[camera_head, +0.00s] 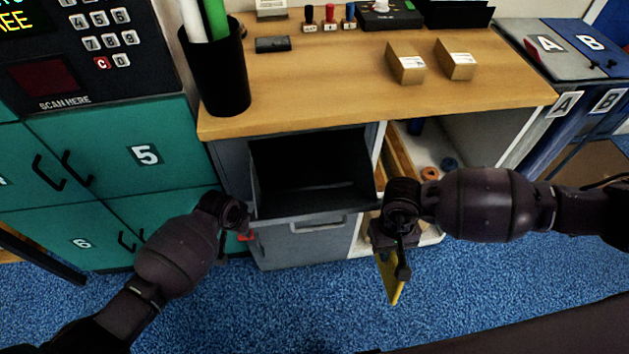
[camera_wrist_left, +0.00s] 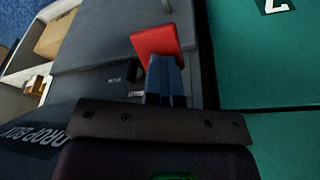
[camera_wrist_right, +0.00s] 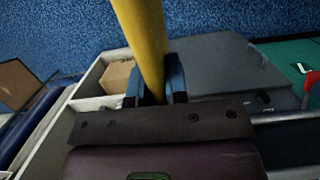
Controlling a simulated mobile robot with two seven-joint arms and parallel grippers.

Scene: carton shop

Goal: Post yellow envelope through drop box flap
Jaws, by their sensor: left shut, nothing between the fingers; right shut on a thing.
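The grey drop box (camera_head: 300,250) stands under the wooden counter, with "DROP BOX" lettering in the left wrist view (camera_wrist_left: 32,137). Its dark opening (camera_head: 310,165) shows at the top, above a grey front with a handle (camera_head: 318,225). The yellow envelope (camera_head: 389,280) hangs from my right gripper (camera_head: 397,258), right of the box and outside the opening. It also shows edge-on between the blue fingers in the right wrist view (camera_wrist_right: 143,35). My left gripper (camera_wrist_left: 165,80) is shut and empty beside a red tab (camera_wrist_left: 157,42) at the box's left side; whether they touch is unclear.
Teal lockers (camera_head: 125,150) stand close on the left. The counter (camera_head: 330,75) overhangs the box and carries a black pen cup (camera_head: 220,75), stamps and two small cartons (camera_head: 406,62). An open white shelf (camera_head: 460,135) is at right. Blue carpet (camera_head: 330,300) in front is clear.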

